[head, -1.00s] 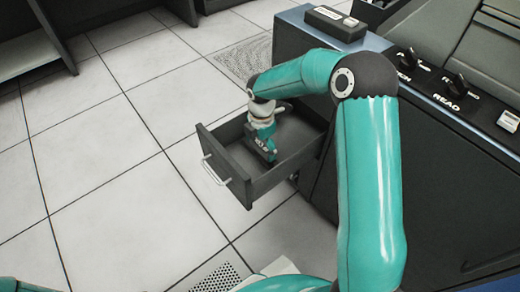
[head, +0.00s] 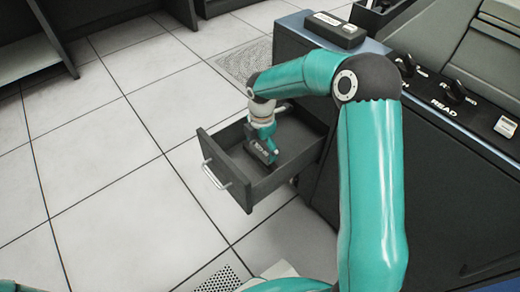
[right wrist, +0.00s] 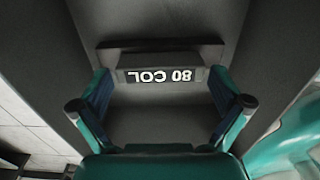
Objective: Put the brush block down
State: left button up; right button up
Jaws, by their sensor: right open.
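The brush block (right wrist: 160,77) is a dark block with a white "80 COL" label, upside down in the right wrist view. It lies in the open dark drawer (head: 240,184), and in the head view the block (head: 257,153) shows small and partly behind the gripper. My right gripper (head: 266,150) reaches down into the drawer. In the right wrist view its two teal fingers (right wrist: 161,104) stand open, apart on either side of the block's near side. I cannot tell how close the fingertips are to the block. My left gripper is not in view.
The drawer has a pale handle (head: 216,175) and low walls around the gripper. The dark machine (head: 310,75) stands to the right, with another labelled block (head: 335,28) on its top and several knobs. Tiled floor (head: 110,180) lies clear to the left.

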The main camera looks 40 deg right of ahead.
aim_at(261, 149)
notch_tip(261, 149, up, 10)
jog(key=p, duration=0.3)
jog(key=shift+r, duration=0.15)
